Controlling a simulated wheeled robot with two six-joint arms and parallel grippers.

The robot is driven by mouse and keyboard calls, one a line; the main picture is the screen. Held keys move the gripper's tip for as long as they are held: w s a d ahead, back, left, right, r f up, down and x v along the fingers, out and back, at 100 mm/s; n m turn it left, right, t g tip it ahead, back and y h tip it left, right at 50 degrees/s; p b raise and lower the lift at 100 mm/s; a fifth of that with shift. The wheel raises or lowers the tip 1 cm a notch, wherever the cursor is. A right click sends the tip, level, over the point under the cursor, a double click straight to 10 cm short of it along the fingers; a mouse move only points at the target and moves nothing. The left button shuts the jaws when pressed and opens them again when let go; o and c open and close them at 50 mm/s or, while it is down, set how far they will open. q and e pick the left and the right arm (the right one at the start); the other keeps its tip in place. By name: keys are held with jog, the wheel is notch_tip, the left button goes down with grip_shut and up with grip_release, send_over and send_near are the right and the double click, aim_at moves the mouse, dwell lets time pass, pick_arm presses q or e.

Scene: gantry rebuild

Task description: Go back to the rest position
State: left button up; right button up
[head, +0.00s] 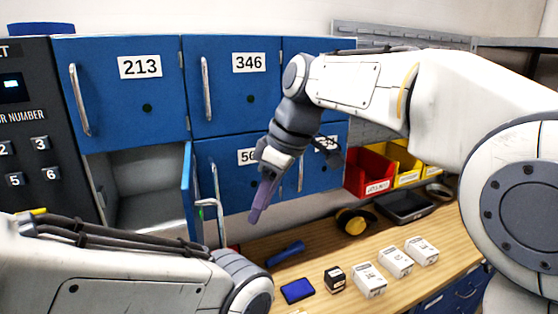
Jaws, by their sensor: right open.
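My right arm reaches in from the right, and its gripper (261,200) hangs down in front of the blue lockers, above the bench. Its purple fingers overlap in this view, and nothing shows held between them. My left arm lies across the lower left; its gripper is out of the picture.
The blue locker bank has doors marked 213 (112,110) and 346 (225,112). A lower-left compartment (150,204) stands open and looks empty, its door (187,190) swung outward. The wooden bench (330,258) holds white boxes (396,262), a blue item (297,290) and a red bin (369,173).

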jog(key=w+d+f+m+t+h, duration=0.1)
jog(key=d+f+m+h, duration=0.1)
jog(key=d+f+m, duration=0.85)
jog(key=s+d+f+m+t+h, duration=0.1)
jog(key=s+d+f+m, duration=0.1)
jog(key=s+d+f, duration=0.45)
jog(key=s+d+f+m+h, duration=0.1)
jog(key=s+d+f+m, duration=0.2)
jog(key=d+f, duration=0.5)
jog(key=s+a+r+n+g+y+b, duration=0.1)
jog(key=s+a+n+b, duration=0.3)
jog(key=s+a+n, duration=0.4)
jog(key=s+a+r+g, duration=0.1)
jog(key=s+a, duration=0.4)
jog(key=shift+s+g, duration=0.25)
jog(key=shift+g, duration=0.05)
